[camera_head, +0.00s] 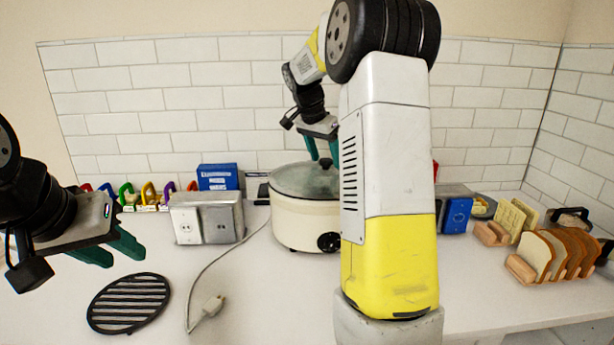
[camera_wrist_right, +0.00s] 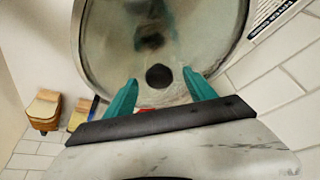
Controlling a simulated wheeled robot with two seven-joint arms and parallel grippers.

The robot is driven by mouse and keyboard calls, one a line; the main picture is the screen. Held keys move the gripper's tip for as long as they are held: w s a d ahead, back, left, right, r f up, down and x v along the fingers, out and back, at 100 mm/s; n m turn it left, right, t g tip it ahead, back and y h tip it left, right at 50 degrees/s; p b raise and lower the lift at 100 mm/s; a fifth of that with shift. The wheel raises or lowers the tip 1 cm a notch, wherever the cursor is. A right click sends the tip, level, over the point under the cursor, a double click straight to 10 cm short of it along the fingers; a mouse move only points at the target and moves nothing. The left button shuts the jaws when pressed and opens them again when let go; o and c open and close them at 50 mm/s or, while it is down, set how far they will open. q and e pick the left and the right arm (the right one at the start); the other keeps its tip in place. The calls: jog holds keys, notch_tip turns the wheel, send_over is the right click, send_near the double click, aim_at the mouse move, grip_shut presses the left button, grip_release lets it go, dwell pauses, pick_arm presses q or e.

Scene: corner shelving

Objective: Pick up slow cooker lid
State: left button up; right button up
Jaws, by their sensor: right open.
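The slow cooker lid (camera_head: 300,181) is a grey glass dome with a dark knob (camera_head: 325,163). It sits on the cream slow cooker (camera_head: 300,222) in the middle of the counter; my right arm partly covers the cooker's right side. My right gripper (camera_head: 325,150) is above the lid, pointing down, with its teal fingers spread near the knob. In the right wrist view the lid (camera_wrist_right: 110,50) fills the top, and the round knob (camera_wrist_right: 159,77) appears between the two open fingers. My left gripper (camera_head: 112,252) is open and empty at the left, above the counter.
A power outlet box (camera_head: 207,220) stands left of the cooker, with a cord and plug (camera_head: 212,306) in front. A black round trivet (camera_head: 128,303) lies at front left. Bread slices in a wooden rack (camera_head: 555,255) stand at right. A tiled wall is behind.

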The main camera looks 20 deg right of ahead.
grip_shut()
jog(key=shift+r, duration=0.15)
